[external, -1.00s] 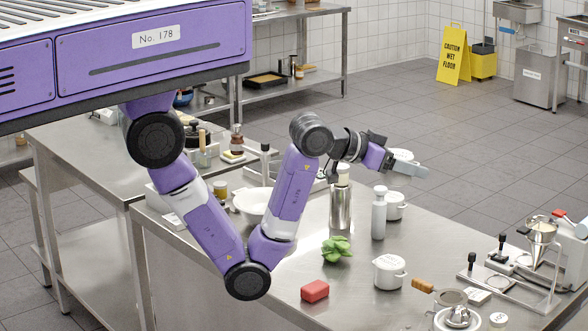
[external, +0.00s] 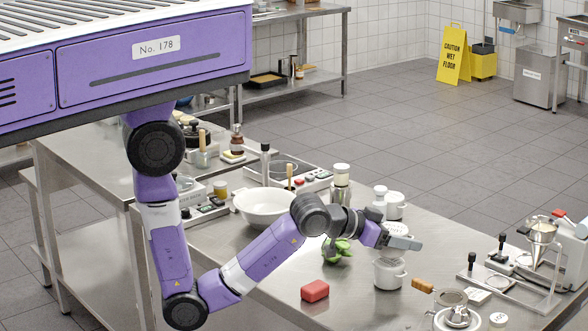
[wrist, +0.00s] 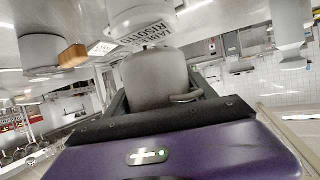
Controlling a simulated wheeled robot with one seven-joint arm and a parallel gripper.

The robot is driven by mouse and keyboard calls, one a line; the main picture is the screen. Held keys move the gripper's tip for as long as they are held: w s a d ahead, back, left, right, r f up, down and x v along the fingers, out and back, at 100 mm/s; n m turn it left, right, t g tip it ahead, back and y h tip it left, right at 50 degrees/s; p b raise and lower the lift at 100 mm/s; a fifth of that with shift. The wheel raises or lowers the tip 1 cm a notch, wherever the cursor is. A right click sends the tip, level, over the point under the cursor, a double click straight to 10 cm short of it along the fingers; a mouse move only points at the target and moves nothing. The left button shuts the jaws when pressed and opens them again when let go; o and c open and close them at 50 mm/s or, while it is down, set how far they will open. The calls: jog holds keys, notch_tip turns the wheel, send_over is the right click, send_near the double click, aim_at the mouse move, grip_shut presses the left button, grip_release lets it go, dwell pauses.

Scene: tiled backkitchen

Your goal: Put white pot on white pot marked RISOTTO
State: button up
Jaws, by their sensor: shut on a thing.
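My gripper (external: 405,243) is shut on a white pot (external: 398,229). The held pot also fills the middle of the wrist view (wrist: 160,82), between the fingers. The white pot marked RISOTTO (external: 389,276) stands on the steel table directly under my gripper in the external view. In the wrist view, which is upside down, its label RISOTTO (wrist: 143,42) shows close against the held pot. The held pot is right over the marked pot's lid, which is partly hidden. I cannot tell whether the two pots touch.
Another white pot (external: 395,204) and a white bottle (external: 380,198) stand just behind. Green leaves (external: 338,250) and a red block (external: 315,291) lie to the left. A wooden-handled strainer (external: 452,298) is at front right. The table between the pots and the right-hand apparatus (external: 540,235) is mostly clear.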

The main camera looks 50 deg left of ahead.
jog(key=shift+f, duration=0.9)
jog(key=shift+f, duration=0.1)
jog(key=o, duration=1.7)
jog(key=shift+f, duration=0.1)
jog(key=shift+r, duration=0.2)
jog(key=p+v, duration=0.3)
jog(key=v, duration=0.9)
jog(key=shift+a, duration=0.1)
